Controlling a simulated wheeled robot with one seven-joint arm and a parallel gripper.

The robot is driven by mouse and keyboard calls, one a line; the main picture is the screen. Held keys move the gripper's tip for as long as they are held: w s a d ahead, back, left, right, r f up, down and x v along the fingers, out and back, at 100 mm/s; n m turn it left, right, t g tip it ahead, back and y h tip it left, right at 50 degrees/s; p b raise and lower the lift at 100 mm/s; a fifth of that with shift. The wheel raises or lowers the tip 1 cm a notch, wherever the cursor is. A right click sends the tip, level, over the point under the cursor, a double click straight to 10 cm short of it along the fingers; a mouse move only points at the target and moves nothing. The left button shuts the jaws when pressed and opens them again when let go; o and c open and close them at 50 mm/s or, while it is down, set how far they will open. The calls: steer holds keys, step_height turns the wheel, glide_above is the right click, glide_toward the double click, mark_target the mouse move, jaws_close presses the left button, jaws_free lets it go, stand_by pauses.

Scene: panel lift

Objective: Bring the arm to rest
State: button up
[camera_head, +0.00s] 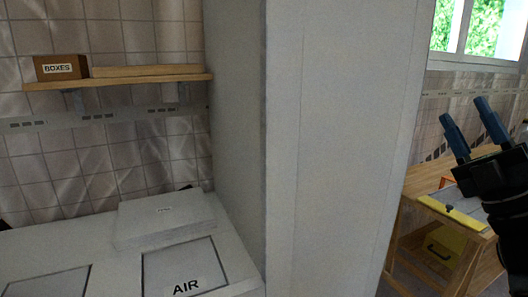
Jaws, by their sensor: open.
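My gripper (468,121) is at the right edge of the head view, on a black wrist. Its two blue fingers point up and stand apart, with nothing between them. It is raised in front of a wooden workbench (412,186), right of a tall grey panel or column (340,140). The rest of my arm runs out of the picture at the right.
A white surface at lower left carries a flat white box (165,217) and a square marked AIR (185,268). A wooden shelf (120,80) holds a brown box labelled BOXES (61,68). A yellow object (446,245) is under the workbench. A window (480,28) is at upper right.

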steer(key=s+a+f+m+g+h, duration=0.1)
steer(key=s+a+f+m+h, duration=0.4)
steer(key=s+f+m+h, duration=0.4)
steer(key=s+a+f+m+g+h, duration=0.1)
steer(key=s+a+f+m+h, duration=0.55)
steer(key=f+m, duration=0.6)
steer(key=s+a+f+g+y, duration=0.1)
steer(key=s+f+g, duration=0.3)
steer(key=s, duration=0.8)
steer(key=s+f+m+g+y, duration=0.1)
steer(key=s+f+g, duration=0.3)
steer(key=s, duration=0.9)
steer(key=shift+a+f+y, duration=0.35)
steer(key=shift+a+f, duration=0.05)
steer(key=shift+f, duration=0.35)
